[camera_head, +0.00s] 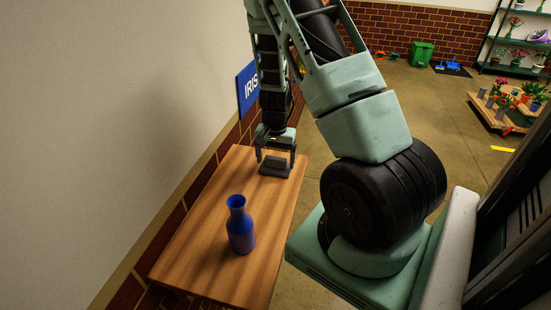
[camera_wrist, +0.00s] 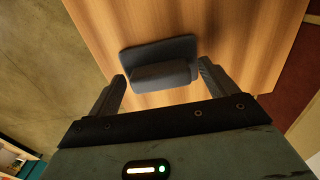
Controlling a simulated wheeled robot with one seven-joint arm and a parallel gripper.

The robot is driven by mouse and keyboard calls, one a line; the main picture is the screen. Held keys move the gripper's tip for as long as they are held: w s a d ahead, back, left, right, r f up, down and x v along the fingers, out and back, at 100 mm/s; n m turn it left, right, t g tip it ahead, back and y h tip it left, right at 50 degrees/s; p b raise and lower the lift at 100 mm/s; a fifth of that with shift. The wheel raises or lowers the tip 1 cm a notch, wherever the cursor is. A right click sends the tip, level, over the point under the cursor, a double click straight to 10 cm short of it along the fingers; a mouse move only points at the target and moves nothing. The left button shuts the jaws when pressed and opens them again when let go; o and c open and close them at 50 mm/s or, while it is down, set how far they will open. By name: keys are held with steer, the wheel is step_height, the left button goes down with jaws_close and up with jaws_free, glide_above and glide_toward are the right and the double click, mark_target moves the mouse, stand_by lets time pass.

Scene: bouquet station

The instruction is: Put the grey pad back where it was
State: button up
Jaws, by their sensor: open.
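The grey pad (camera_head: 276,167) is a dark flat piece with a raised block on top, lying on the wooden table (camera_head: 190,243) near its far end. In the wrist view the pad (camera_wrist: 160,62) lies on the bare wood, with its raised block between and slightly beyond my fingertips. My gripper (camera_head: 276,152) points down at the pad with its fingers apart. In the wrist view both fingers of my gripper (camera_wrist: 160,75) are spread on either side of the block, with gaps showing.
A blue vase (camera_head: 240,226) stands upright nearer on the same table. A wall with a blue sign (camera_head: 247,88) runs along the table's left side. A low wooden stand with plants (camera_head: 508,105), a green bin (camera_head: 421,54) and a shelf (camera_head: 517,45) are far off. Floor between is mostly clear.

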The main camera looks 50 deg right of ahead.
mark_target(275, 158)
step_height(275, 158, up, 12)
steer(key=p, duration=0.1)
steer(key=a+r+n+y, duration=0.15)
steer(key=a+n, duration=0.25)
steer(key=a, duration=0.8)
steer(key=a+r+n, duration=0.3)
steer(key=a+n, duration=0.1)
steer(key=a, duration=0.7)
steer(key=s+a+r+n, duration=0.2)
steer(key=s+a+n, duration=0.4)
steer(key=s+a, duration=0.2)
steer(key=s+a+r+n, duration=0.2)
steer(key=s+a+n, duration=0.5)
steer(key=s+a, duration=0.2)
steer(key=shift+a+r+h, duration=0.2)
steer(key=shift+r+h, duration=0.05)
steer(key=shift+h, duration=0.2)
